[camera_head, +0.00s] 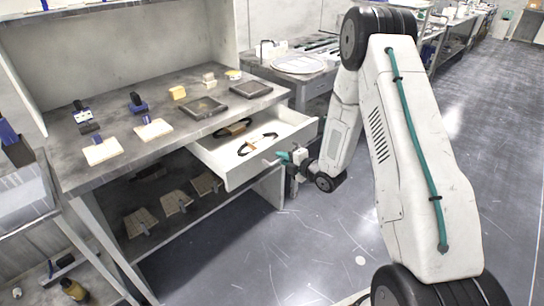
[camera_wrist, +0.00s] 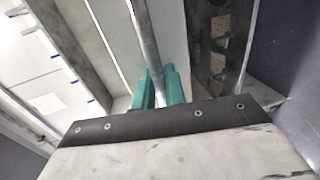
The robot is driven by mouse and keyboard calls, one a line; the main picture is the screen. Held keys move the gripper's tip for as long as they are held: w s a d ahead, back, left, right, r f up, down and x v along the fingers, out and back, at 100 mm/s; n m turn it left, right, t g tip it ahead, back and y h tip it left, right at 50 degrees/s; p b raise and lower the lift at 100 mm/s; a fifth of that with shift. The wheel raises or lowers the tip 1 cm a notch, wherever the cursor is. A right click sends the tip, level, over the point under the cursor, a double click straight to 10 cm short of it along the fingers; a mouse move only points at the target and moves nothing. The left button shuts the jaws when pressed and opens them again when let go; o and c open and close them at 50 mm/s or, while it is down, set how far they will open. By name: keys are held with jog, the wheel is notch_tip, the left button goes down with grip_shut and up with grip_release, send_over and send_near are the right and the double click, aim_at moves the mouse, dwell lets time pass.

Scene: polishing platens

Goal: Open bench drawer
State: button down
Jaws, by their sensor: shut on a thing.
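The bench drawer (camera_head: 243,177) is pulled out from under the grey bench top (camera_head: 163,106), and its light interior shows. Two dark looped straps, one with a tan block (camera_head: 234,128), lie inside it. My gripper (camera_head: 286,157) is at the outer face of the drawer front, with teal fingers. In the wrist view, the teal fingers of my gripper (camera_wrist: 159,88) are closed around a pale round bar (camera_wrist: 147,40), which looks like the drawer handle. The exact contact is partly hidden by the fingers and the gripper body.
Dark square plates (camera_head: 203,107), tan sheets (camera_head: 153,130) and small blue-topped tools (camera_head: 137,102) stand on the bench top. Tan pads (camera_head: 177,202) lie on the shelf below. A second bench with a round platen (camera_head: 300,64) stands behind. Open grey floor (camera_head: 300,240) lies before the drawer.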

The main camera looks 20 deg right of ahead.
jog(key=f+v, duration=0.2)
jog(key=v, duration=0.8)
jog(key=shift+s+d, duration=0.2)
jog(key=shift+s, duration=0.35)
jog(key=c, duration=1.5)
grip_release()
jog(key=shift+c, duration=0.2)
jog(key=v, duration=0.7)
jog(key=shift+s, duration=0.35)
jog(key=shift+d, duration=0.15)
